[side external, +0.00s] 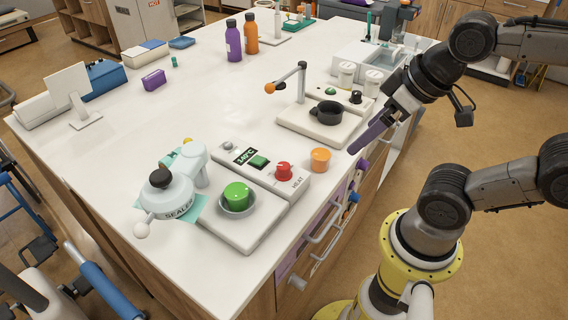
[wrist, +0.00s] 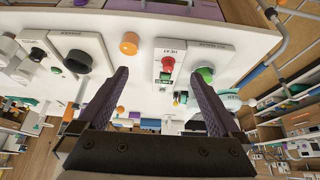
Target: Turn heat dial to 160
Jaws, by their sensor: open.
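The red heat dial (side external: 284,171) sits on a white panel marked HEAT, near the counter's right edge. Beside it are a green button (side external: 258,162) and a dark display (side external: 244,156) with green digits, perhaps 140°C but too small to be sure. My gripper (side external: 354,148) has purple fingers and is in the air by the counter's right edge, to the right of and apart from the dial. In the wrist view my gripper (wrist: 160,76) is open and empty, and the dial (wrist: 168,64) shows in the gap between the fingers, some distance beyond them.
An orange cup (side external: 320,158) stands between the dial panel and a white station with a black pan (side external: 327,113). A green cup (side external: 237,194) sits in a grey bowl near the dial, beside a sealer with a lever (side external: 172,192). The counter's middle is clear.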

